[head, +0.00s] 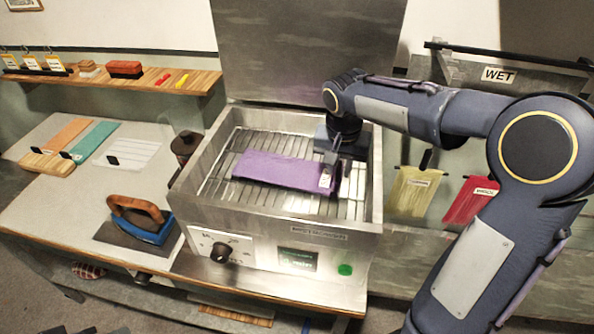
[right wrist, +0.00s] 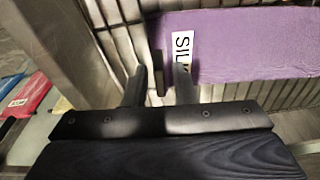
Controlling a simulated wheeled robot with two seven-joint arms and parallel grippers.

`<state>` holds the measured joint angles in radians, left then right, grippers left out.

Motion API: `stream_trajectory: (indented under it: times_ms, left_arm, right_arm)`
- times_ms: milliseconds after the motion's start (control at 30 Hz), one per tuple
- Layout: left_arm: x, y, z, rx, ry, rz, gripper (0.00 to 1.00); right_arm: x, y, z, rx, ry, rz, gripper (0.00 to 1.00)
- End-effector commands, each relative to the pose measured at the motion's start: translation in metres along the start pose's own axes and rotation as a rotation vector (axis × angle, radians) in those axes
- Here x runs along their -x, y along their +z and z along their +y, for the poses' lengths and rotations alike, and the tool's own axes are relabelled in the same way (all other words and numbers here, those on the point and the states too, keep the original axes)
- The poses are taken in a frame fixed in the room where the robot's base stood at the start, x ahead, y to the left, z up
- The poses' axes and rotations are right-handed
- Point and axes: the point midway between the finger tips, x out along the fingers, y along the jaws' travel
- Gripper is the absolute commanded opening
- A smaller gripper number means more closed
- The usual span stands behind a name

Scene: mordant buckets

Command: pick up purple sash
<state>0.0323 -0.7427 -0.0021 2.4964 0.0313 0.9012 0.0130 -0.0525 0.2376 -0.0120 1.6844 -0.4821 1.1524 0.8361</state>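The purple sash (head: 275,170) lies flat on the wire rack inside the open metal box. Its right end carries a white label reading "SIL", the rest cut off, in the right wrist view, where the purple sash (right wrist: 245,45) fills the top right. A small black tab (right wrist: 159,73) sits at that end. My right gripper (head: 330,178) is down in the box at the sash's right end. In the right wrist view, the right gripper's fingers (right wrist: 160,82) stand apart on either side of the tab, with gaps showing. My left gripper is not in view.
The metal box's walls (head: 270,220) surround the rack, and its lid (head: 305,50) stands open behind. An iron (head: 140,220) stands left of the box. Orange (head: 68,135) and teal (head: 95,140) cloths lie farther left. Yellow (head: 412,190) and red (head: 468,200) cloths hang at right.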

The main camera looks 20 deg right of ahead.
Motion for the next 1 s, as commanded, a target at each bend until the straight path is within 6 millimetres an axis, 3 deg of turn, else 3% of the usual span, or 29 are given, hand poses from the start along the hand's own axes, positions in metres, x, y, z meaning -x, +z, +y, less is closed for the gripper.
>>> stream_trajectory:
  times_ms: [33,167,667,867,1000]
  left_arm:
    - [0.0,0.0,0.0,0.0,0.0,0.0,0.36]
    - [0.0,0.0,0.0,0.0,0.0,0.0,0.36]
    - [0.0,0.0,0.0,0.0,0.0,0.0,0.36]
    - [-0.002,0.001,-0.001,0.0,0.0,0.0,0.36]
    - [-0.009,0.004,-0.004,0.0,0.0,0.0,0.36]
  right_arm:
    - [0.0,0.0,0.0,0.0,0.0,0.0,0.18]
    - [0.0,0.0,0.0,0.0,0.0,0.0,0.01]
    - [0.008,-0.002,0.0,-0.001,-0.001,0.003,0.0]
    - [0.035,-0.005,-0.001,0.0,-0.004,0.005,0.0]
    - [0.065,0.015,0.007,0.001,-0.007,0.008,0.0]
